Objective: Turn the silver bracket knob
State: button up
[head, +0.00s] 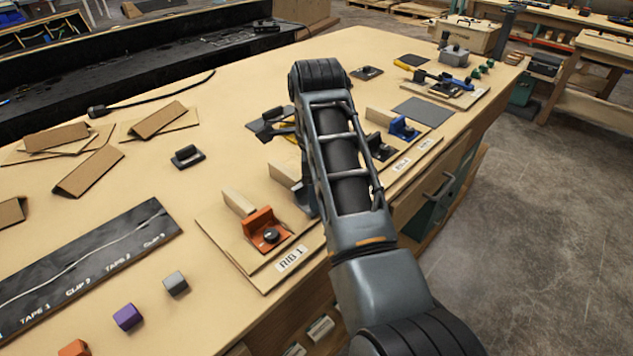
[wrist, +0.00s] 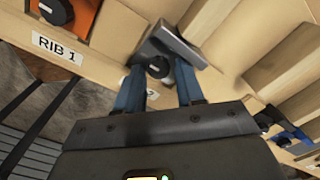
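The silver bracket (wrist: 178,46) shows in the wrist view, set against a wooden rib, with its round black knob (wrist: 157,67) on the near side. My gripper (wrist: 159,88) has its two blue fingers apart. The knob appears between the fingertips in the picture; I cannot tell whether either finger touches it. The right finger overlaps the bracket's lower edge. In the head view my arm covers most of this spot, and the bracket and fingers cannot be made out clearly.
The orange bracket (head: 262,229) with its knob sits left of my arm, by the RIB 1 label (head: 291,259). A dark bracket (head: 379,147) and a blue bracket (head: 403,127) stand right of it. Grey (head: 176,283) and purple (head: 127,317) blocks lie at the front left.

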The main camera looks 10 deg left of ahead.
jog(key=shift+a+r, duration=0.1)
jog(key=shift+r, duration=1.4)
jog(key=shift+w+r, duration=0.1)
jog(key=shift+r, duration=2.3)
